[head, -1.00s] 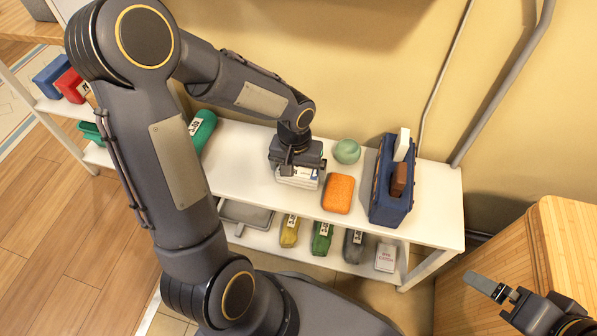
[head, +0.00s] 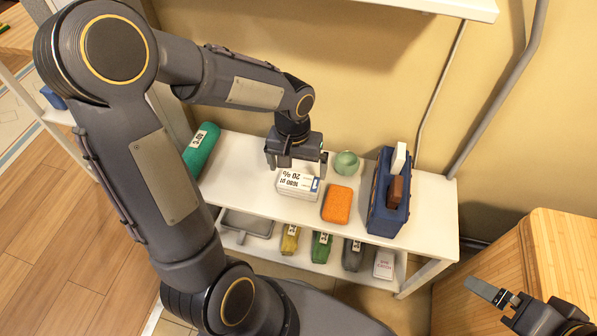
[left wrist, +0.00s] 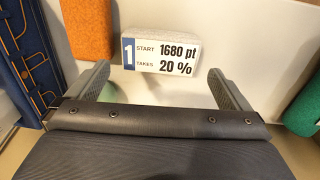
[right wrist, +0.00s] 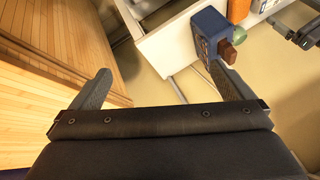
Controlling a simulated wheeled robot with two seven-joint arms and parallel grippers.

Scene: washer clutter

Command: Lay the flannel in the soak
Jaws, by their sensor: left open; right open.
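A pale, speckled block (head: 298,192) lies on the white shelf top, with a label reading "1 START 1680 pt TAKES 20 %". It also shows in the left wrist view (left wrist: 160,37); I cannot tell whether it is the flannel. No thing is clearly marked as the soak; a grey tray (head: 247,222) sits on the lower shelf. My left gripper (head: 296,167) is open above and just behind the block, with bare shelf between its fingers in the left wrist view (left wrist: 158,88). My right gripper (head: 497,304) is open and empty at the right, away from the shelf.
An orange sponge (head: 337,205), green rounded thing (head: 345,163) and blue caddy (head: 385,215) stand right of the block. A green roll (head: 201,151) lies left. Several labelled bundles, including a yellow one (head: 290,240), sit below. A wooden cabinet (head: 560,255) is at right.

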